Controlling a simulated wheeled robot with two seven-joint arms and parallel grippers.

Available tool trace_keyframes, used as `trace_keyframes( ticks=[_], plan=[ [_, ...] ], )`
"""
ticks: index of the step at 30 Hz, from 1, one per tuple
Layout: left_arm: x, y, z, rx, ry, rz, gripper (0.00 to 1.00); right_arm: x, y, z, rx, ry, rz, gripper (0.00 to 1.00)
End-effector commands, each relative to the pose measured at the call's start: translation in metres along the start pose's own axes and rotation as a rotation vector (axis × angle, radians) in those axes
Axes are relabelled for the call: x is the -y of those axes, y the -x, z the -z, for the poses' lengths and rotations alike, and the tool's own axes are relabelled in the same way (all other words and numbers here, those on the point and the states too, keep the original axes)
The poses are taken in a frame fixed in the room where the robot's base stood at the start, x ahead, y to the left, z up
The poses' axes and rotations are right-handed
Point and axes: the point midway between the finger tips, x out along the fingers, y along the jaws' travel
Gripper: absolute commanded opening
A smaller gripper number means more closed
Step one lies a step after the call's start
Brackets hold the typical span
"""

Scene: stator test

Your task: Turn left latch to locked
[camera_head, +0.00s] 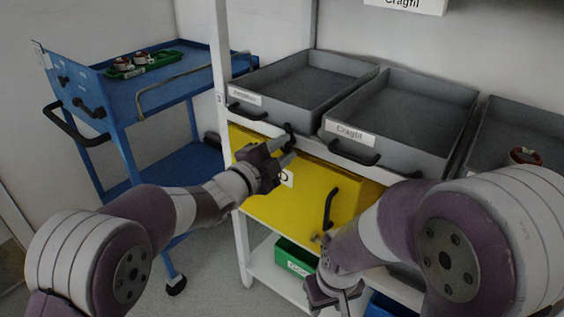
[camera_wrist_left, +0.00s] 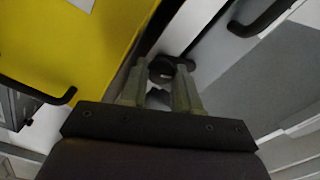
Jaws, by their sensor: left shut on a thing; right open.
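The left latch (camera_head: 289,131) is a small dark knob at the top edge of the yellow panel (camera_head: 303,211), on the white frame. In the left wrist view, the dark latch (camera_wrist_left: 162,67) sits between the fingertips of my left gripper (camera_wrist_left: 163,88). My left gripper (camera_head: 287,151) is shut on it in the head view, and its fingers hide part of it. The latch's exact angle is hard to tell. My right gripper (camera_head: 337,297) is open and empty, low in front of the rack.
Grey trays (camera_head: 302,83) with black handles sit just above the panel. A black handle (camera_head: 330,209) sticks out from the panel's right part. A green bin (camera_head: 295,257) stands on the lower shelf. A blue cart (camera_head: 180,84) with a green tray (camera_head: 146,66) stands at left.

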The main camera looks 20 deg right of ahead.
Motion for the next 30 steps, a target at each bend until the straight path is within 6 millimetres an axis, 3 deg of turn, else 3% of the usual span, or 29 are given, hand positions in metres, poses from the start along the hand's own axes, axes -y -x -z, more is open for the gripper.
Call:
trace_keyframes(
  ticks=[3,12,30],
  plan=[
    [-0.007,0.000,-0.003,0.000,-0.100,-0.001,0.01,0.000,-0.020,-0.002,0.000,0.000,0.000,0.43],
    [-0.006,0.000,-0.003,0.001,-0.313,-0.002,0.01,0.000,-0.045,-0.005,0.000,0.000,0.000,0.43],
    [-0.003,0.000,-0.001,0.000,-0.454,-0.003,0.01,0.000,-0.059,-0.007,0.000,0.000,0.000,0.43]
  ],
)
